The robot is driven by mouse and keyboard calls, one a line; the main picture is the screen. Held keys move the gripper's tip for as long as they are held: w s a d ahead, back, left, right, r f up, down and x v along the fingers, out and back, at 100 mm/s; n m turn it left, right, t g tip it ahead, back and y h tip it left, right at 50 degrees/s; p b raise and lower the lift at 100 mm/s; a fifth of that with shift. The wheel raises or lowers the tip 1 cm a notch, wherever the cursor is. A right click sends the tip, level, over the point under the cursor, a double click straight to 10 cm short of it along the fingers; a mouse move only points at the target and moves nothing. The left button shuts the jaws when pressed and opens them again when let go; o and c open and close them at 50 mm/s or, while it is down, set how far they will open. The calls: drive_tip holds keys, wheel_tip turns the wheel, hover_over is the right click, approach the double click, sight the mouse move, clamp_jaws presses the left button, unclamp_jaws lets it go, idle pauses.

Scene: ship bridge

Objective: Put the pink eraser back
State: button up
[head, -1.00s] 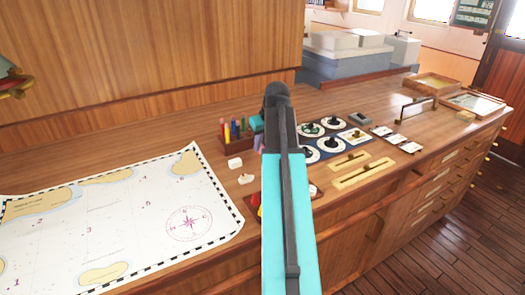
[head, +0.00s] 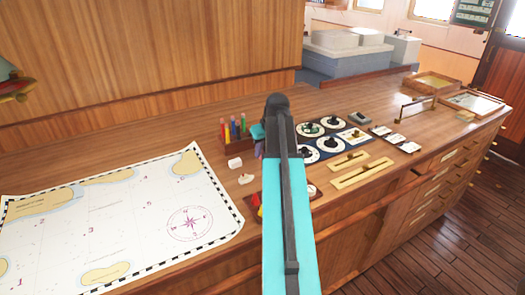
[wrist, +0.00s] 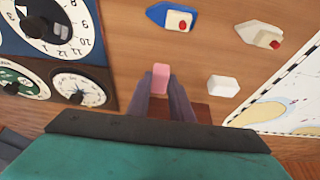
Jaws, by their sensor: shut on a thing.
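The pink eraser (wrist: 161,76) is between the fingertips of my gripper (wrist: 162,88) in the wrist view. The gripper is shut on it, and its far end shows past the fingers. Wooden counter shows around it; I cannot tell whether it touches the surface. In the head view my arm hides the eraser, and only a small part of my gripper (head: 259,150) shows beside the pen rack. A white block (wrist: 222,86), perhaps another eraser, lies to the right of the gripper in the wrist view and left of it in the head view (head: 235,163).
A blue boat-shaped piece (wrist: 172,17) and a white one (wrist: 258,36) lie nearby. A rack of coloured pens (head: 236,136) stands close to the gripper. Dials (head: 333,124) are to the right, the chart (head: 120,215) to the left. Bare counter lies behind the chart.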

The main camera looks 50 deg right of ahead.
drive_tip(key=shift+f, duration=0.15)
drive_tip(key=o, duration=0.9)
drive_tip(key=shift+b+v, duration=0.8)
drive_tip(key=shift+v, duration=5.35)
drive_tip(key=shift+d, duration=0.1)
